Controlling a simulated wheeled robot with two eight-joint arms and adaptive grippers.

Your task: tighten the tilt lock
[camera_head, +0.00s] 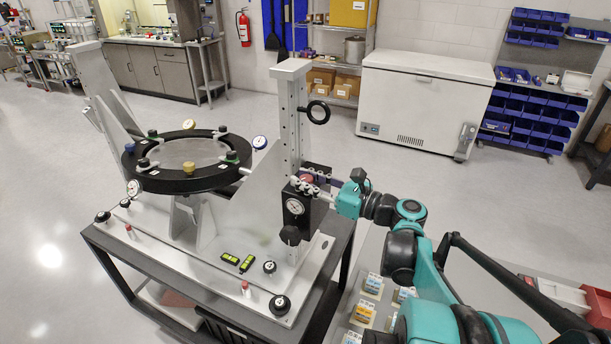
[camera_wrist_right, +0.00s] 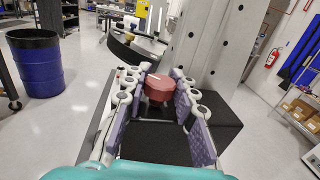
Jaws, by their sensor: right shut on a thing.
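The mirror fixture has a round black ring cell (camera_head: 188,180) held between two light grey uprights on a base plate. On its right-hand upright (camera_head: 292,115) a red knob (camera_head: 307,179) shows partly behind my right gripper (camera_head: 315,184); I take it for the tilt lock. In the right wrist view the red faceted knob (camera_wrist_right: 158,88) sits between the purple pads near the fingertips of my right gripper (camera_wrist_right: 157,83), which is shut on it. The far side of the knob is hidden. My left gripper is not in view.
A black box with a round dial (camera_head: 295,207) and a dark knob (camera_head: 289,235) stands just below the gripper. A black ring handle (camera_head: 318,112) sticks out above. Small labelled boxes (camera_head: 363,312) lie on a surface below my right arm. Open floor lies behind the fixture.

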